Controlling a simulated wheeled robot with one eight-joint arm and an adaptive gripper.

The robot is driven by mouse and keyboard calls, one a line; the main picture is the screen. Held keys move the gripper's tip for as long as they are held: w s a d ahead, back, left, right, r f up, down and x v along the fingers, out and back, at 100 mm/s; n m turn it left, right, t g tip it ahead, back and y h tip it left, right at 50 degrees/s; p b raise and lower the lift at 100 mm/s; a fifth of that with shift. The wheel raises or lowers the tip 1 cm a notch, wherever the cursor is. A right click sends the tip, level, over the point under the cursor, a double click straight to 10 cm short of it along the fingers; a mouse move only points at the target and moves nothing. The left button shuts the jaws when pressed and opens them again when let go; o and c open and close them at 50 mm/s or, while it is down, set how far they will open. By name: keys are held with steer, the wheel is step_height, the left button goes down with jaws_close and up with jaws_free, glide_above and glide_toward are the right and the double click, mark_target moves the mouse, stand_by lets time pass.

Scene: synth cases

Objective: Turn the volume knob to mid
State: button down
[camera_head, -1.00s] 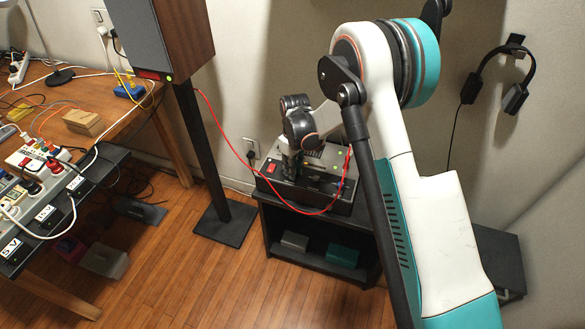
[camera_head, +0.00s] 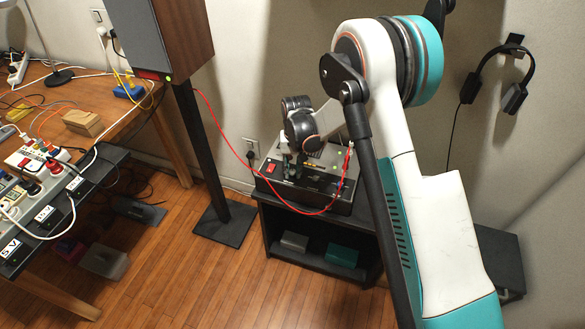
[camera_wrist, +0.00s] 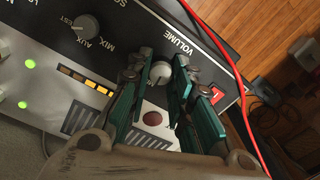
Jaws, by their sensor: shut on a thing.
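The volume knob (camera_wrist: 160,71) is a small grey round knob beside the printed word VOLUME on the black panel of the amplifier (camera_wrist: 120,28). My gripper (camera_wrist: 162,66) is shut on it, with one teal-padded finger on each side. Which way its pointer faces is hard to make out. In the head view my gripper (camera_head: 293,170) reaches down onto the top of the amplifier (camera_head: 335,192), and the knob is hidden behind it. A row of amber level lights (camera_wrist: 85,80) shows several lit segments.
A second knob (camera_wrist: 86,27) and a red switch (camera_wrist: 217,92) flank the volume knob. A red cable (camera_head: 232,150) loops in front of the amplifier, which sits on a dark shelf unit (camera_head: 268,225). A speaker (camera_head: 180,40) on a stand is at left.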

mark_target(294, 171)
steer(key=shift+m, duration=0.9)
steer(key=c, duration=1.4)
jaws_free()
steer(key=r, duration=1.2)
steer(key=shift+d, duration=0.25)
